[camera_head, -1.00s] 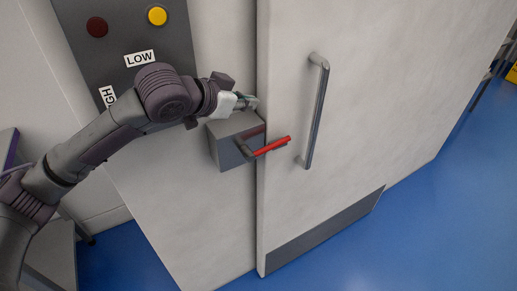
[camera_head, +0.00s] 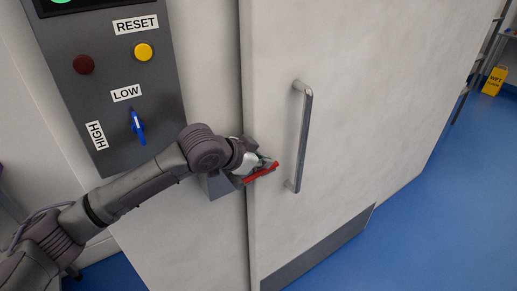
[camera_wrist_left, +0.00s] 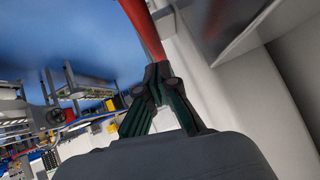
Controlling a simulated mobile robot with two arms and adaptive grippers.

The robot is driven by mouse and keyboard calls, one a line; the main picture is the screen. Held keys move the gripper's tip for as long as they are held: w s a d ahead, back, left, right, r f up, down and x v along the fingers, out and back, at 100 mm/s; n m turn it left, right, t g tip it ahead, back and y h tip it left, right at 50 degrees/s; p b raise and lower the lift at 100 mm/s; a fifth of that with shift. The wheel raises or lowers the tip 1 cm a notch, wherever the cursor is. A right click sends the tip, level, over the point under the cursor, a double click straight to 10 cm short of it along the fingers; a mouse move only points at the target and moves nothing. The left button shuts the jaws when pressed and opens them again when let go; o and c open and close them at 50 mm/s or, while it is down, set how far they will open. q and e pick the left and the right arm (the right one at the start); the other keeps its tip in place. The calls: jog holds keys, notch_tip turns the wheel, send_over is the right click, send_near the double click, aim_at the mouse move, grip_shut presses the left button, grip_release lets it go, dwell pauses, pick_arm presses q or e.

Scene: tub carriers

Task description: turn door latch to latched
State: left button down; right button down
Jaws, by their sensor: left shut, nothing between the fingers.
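The door latch is a grey box (camera_head: 219,186) on the wall panel beside the door's left edge. Its red handle (camera_head: 262,173) points right and slightly up, across the door edge. My left gripper (camera_head: 266,163) is at the handle, just above it in the head view, and covers part of the latch box. In the left wrist view the closed fingertips (camera_wrist_left: 158,74) meet at the lower end of the red handle (camera_wrist_left: 143,28), with nothing held between them. Whether they touch the handle, I cannot tell. My right gripper is out of view.
The pale door (camera_head: 370,110) has a vertical grey bar handle (camera_head: 302,138) just right of the latch. A grey control panel (camera_head: 105,80) with buttons and a blue knob (camera_head: 138,127) is on the left. Blue floor (camera_head: 455,190) is open at right, with a yellow wet-floor sign (camera_head: 494,80) beyond.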

pick_arm(q)
jog(key=shift+a+f, duration=0.15)
jog(key=shift+f, duration=0.4)
jog(key=shift+w, duration=0.1)
